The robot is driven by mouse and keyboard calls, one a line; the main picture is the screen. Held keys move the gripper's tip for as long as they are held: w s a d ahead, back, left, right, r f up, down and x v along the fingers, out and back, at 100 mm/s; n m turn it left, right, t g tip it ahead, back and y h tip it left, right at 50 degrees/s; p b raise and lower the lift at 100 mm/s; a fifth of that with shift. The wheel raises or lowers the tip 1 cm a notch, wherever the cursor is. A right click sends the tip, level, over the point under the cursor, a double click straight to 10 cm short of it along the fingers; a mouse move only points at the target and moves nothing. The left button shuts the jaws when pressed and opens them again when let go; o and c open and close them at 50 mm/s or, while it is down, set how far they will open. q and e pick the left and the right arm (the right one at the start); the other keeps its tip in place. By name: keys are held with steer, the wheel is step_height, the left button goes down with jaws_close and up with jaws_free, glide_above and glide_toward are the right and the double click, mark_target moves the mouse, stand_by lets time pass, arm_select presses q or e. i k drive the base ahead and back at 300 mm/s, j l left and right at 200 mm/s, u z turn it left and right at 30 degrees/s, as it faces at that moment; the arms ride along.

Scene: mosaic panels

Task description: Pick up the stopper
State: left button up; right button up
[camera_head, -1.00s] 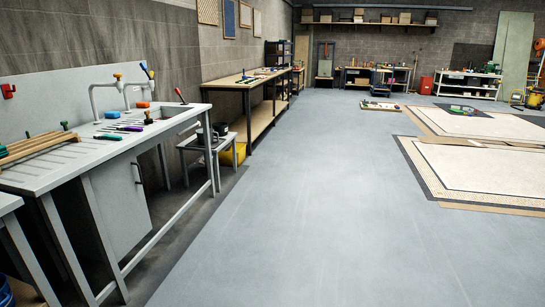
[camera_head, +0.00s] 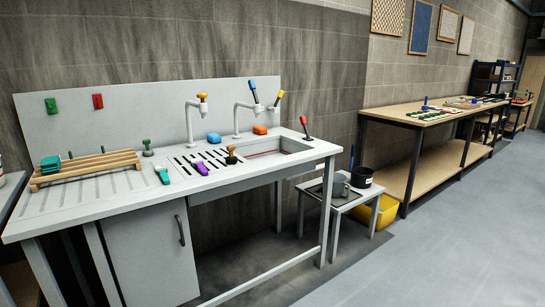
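Two small knobbed pieces that could each be the stopper stand upright on the sink bench (camera_head: 75,203). One has an orange-brown knob on a dark base (camera_head: 231,156) and stands left of the sink basin (camera_head: 272,150). The other has a green knob on a grey base (camera_head: 147,148) and stands farther left, right of the wooden rack. I cannot tell which one is the stopper. Neither of my grippers shows in the head view.
The bench also holds a wooden rack (camera_head: 88,170), teal (camera_head: 163,174) and purple (camera_head: 201,168) tools, and blue (camera_head: 214,138) and orange (camera_head: 260,130) blocks. Two taps stand behind. The floor at lower right is clear.

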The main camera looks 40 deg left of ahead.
mark_target(230, 159)
steer(key=i+j+u, duration=0.15)
steer(key=i+u, duration=1.05)
steer(key=i+l+u, duration=0.25)
steer(key=u, duration=0.15)
steer(key=i+l+u, duration=0.4)
steer(key=k+j, duration=0.05)
